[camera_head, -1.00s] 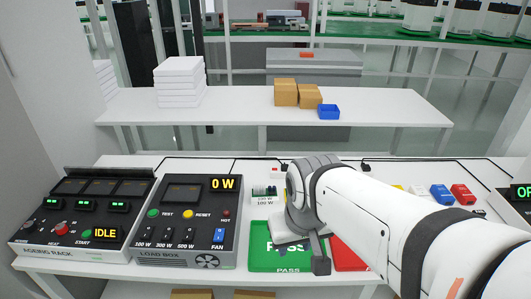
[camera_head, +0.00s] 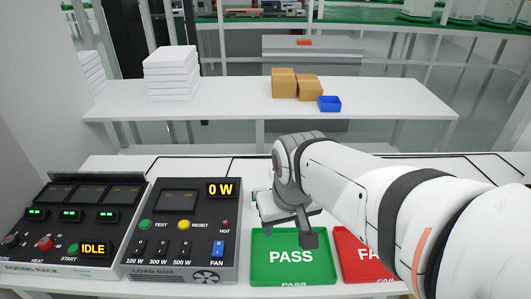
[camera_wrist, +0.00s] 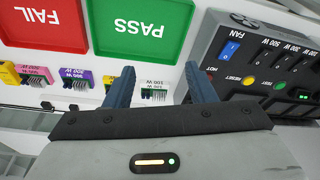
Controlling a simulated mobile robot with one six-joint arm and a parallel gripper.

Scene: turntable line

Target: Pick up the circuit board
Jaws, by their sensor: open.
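My gripper (camera_head: 292,222) is over the workbench, at the back edge of the green PASS tray (camera_head: 293,277) in the head view. In the wrist view, my gripper (camera_wrist: 160,70) has its two blue fingers apart, with nothing held between them. A small green-topped piece with a 100 W label (camera_wrist: 153,91) shows between the fingers, beyond or below them. My arm and gripper hide part of the bench behind the trays in the head view.
A red FAIL tray (camera_head: 350,245) is right of the PASS tray. The load box (camera_head: 182,230) and ageing rack (camera_head: 75,225) stand left. In the wrist view, a purple piece (camera_wrist: 82,78) and a yellow piece (camera_wrist: 10,75) sit beside the green-topped one.

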